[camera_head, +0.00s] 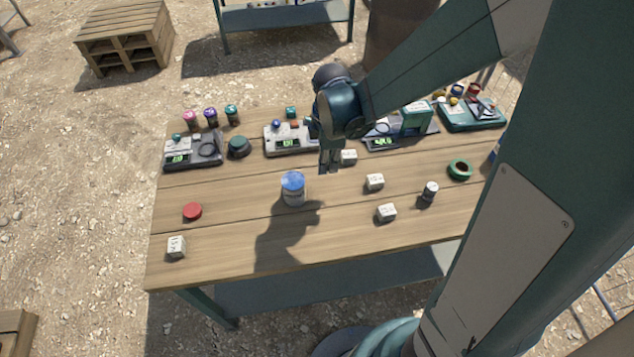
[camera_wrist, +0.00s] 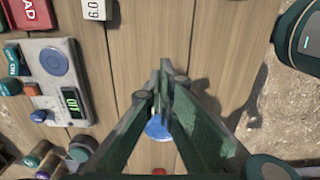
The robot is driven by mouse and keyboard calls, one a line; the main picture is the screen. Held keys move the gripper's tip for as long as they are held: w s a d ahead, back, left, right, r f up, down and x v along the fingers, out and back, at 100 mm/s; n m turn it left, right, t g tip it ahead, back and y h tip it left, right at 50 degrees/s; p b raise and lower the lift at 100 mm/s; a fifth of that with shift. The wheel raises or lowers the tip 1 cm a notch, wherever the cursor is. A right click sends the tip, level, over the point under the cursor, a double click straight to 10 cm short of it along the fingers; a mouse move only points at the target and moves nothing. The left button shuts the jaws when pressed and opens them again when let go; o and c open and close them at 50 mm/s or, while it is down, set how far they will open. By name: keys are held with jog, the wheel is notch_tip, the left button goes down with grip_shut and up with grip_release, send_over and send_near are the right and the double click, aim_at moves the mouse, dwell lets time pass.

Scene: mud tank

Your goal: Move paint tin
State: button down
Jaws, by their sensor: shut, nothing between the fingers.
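A pale tin with a blue lid (camera_head: 293,188), the only tin of this kind on the table and apparently the paint tin, stands upright near the middle of the wooden table (camera_head: 235,260). Its label is too small to read. My gripper (camera_head: 329,169) points down, to the right of and behind the tin, apart from it. The fingertips meet with nothing between them. In the wrist view the fingers (camera_wrist: 165,70) are together, and the blue lid (camera_wrist: 158,131) is partly hidden behind them.
Several pale blocks lie about, including one (camera_head: 375,181) right of the tin. A red disc (camera_head: 193,211) lies left, a small dark weight (camera_head: 428,194) and green ring (camera_head: 460,170) right. Scales (camera_head: 291,138) line the back. The front left-centre is mostly clear.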

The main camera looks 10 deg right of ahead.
aim_at(254, 202)
jog(key=shift+f+b, duration=0.6)
jog(key=shift+f, duration=4.15)
jog(key=shift+a+f, duration=0.15)
jog(key=shift+f, duration=0.15)
jog(key=shift+a+r, duration=0.1)
jog(key=shift+a, duration=1.75)
jog(key=shift+a, duration=0.1)
jog(key=a+b, duration=0.4)
jog(key=a, duration=1.6)
jog(key=shift+a, duration=0.1)
